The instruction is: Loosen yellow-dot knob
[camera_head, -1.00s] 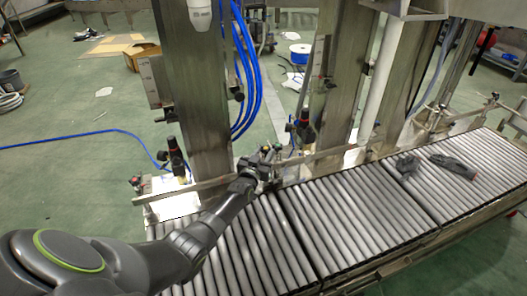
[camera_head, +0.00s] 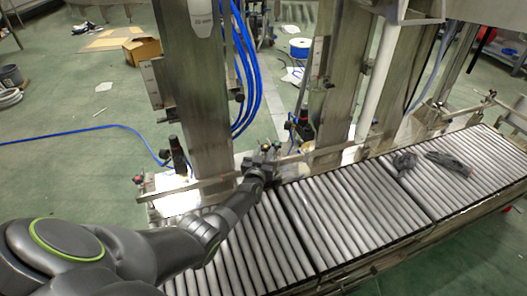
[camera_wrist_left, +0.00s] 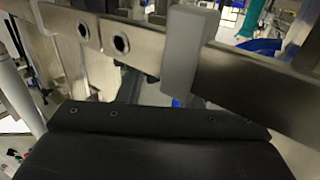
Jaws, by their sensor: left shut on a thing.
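My left gripper (camera_head: 262,163) is at the metal guide rail (camera_head: 217,184) above the roller conveyor. It is shut on a small knob there, mostly covered by the fingers. Small dark knobs with coloured tips (camera_head: 266,148) show right at the fingertips; I cannot clearly make out a yellow dot. In the left wrist view a grey finger (camera_wrist_left: 190,55) stands against the metal rail (camera_wrist_left: 255,88), with my black gripper body below. The gripped knob is hidden there. My right gripper is not in view.
A red-tipped knob (camera_head: 139,179) sits at the rail's left end. Steel posts (camera_head: 196,95) and blue hoses (camera_head: 243,75) rise behind the rail. Dark glove-like items (camera_head: 449,163) lie on the far rollers. The nearer rollers (camera_head: 345,215) are clear.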

